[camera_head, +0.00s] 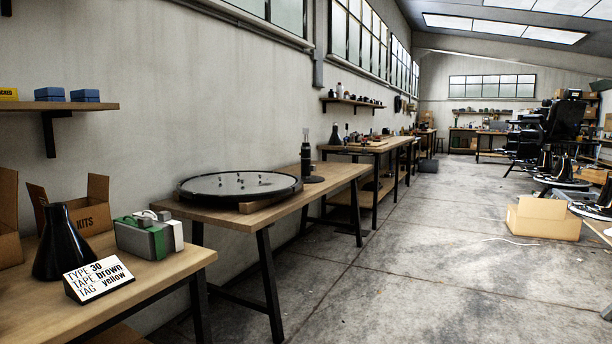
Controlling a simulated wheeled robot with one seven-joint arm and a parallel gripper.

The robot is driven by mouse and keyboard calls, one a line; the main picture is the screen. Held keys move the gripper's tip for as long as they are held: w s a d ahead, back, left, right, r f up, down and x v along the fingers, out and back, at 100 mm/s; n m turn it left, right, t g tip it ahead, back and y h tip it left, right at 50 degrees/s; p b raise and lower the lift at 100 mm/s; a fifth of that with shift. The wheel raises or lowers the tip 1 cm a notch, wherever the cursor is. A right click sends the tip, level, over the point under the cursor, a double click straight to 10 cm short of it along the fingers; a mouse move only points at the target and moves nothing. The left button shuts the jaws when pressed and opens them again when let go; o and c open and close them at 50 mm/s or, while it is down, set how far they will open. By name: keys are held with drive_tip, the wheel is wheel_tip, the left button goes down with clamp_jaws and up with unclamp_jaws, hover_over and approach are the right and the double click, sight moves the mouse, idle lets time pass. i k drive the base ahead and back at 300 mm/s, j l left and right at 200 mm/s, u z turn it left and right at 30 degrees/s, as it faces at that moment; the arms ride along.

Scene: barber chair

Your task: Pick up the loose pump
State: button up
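No part of my gripper shows in the head view. I cannot tell for sure which thing is the loose pump. One candidate is a black upright cylinder with a thin top and a round dark base (306,160), standing at the far end of the second table (345,174). Another dark shape is a black cone (63,245) on the near left table (170,272). A black and white sign (98,279) in front of the cone reads "TYPE 30, TAPE brown, TAG yellow". More dark cones stand farther back, too small to tell apart.
A green and grey box-like item (145,236) and a "KITS" carton (90,212) stand on the near table. An open carton (543,218) sits on the floor at right. The middle floor (400,260) is mostly clear.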

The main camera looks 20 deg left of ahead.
sight(305, 177)
drive_tip(key=i+u, duration=0.1)
drive_tip(key=i, duration=1.15)
drive_tip(key=i+j+u, duration=0.15)
drive_tip(key=i, duration=0.5)
drive_tip(key=i+l+u, duration=0.1)
drive_tip(key=i, duration=0.5)
drive_tip(key=i+l, duration=0.15)
drive_tip(key=i, duration=0.5)
drive_tip(key=i+l+u, duration=0.15)
drive_tip(key=i, duration=0.5)
